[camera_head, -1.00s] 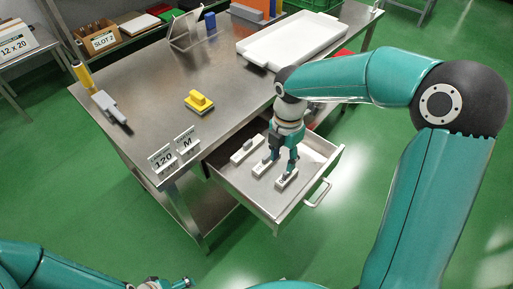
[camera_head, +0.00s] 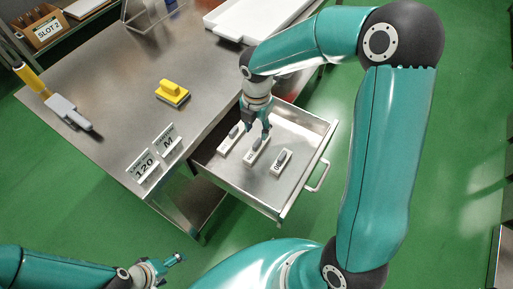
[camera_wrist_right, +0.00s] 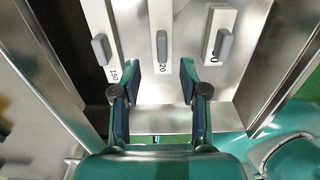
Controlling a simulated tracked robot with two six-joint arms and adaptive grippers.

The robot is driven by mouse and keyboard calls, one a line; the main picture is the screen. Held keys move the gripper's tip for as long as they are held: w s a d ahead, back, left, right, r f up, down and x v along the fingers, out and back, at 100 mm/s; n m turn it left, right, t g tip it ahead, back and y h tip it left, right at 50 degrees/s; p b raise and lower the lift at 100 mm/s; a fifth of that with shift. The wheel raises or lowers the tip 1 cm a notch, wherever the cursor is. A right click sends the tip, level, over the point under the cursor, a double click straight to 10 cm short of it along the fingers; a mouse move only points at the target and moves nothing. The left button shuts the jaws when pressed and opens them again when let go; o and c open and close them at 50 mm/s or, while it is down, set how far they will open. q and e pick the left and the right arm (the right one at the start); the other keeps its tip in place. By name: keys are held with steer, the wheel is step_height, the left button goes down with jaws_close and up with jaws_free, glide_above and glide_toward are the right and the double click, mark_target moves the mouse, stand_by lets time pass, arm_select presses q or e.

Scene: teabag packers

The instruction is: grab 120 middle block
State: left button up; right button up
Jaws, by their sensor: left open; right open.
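Three pale blocks with grey grips lie in the open drawer (camera_head: 228,172). The middle block (camera_head: 256,150) reads "20" or "120" in the right wrist view (camera_wrist_right: 161,75). The left block (camera_head: 230,137) seems to read "150" in the wrist view (camera_wrist_right: 103,48). The right block (camera_head: 281,162) shows only a "0" in the wrist view (camera_wrist_right: 222,45). My right gripper (camera_head: 258,127) is open above the middle block, with its fingers (camera_wrist_right: 160,80) on either side of its near end and nothing held. My left gripper (camera_head: 174,261) is open and empty, away from the table.
Label stands reading "120" (camera_head: 144,167) and "M" (camera_head: 169,142) stand at the table corner. A yellow-handled block (camera_head: 173,93), a yellow-and-grey tool (camera_head: 66,112) and a white tray (camera_head: 262,22) are on the table. Drawer walls surround the blocks.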

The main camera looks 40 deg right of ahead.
mark_target(257, 142)
steer(key=shift+s+f+b, duration=0.15)
steer(key=shift+f+b, duration=0.2)
steer(key=shift+f, duration=3.1)
jaws_close()
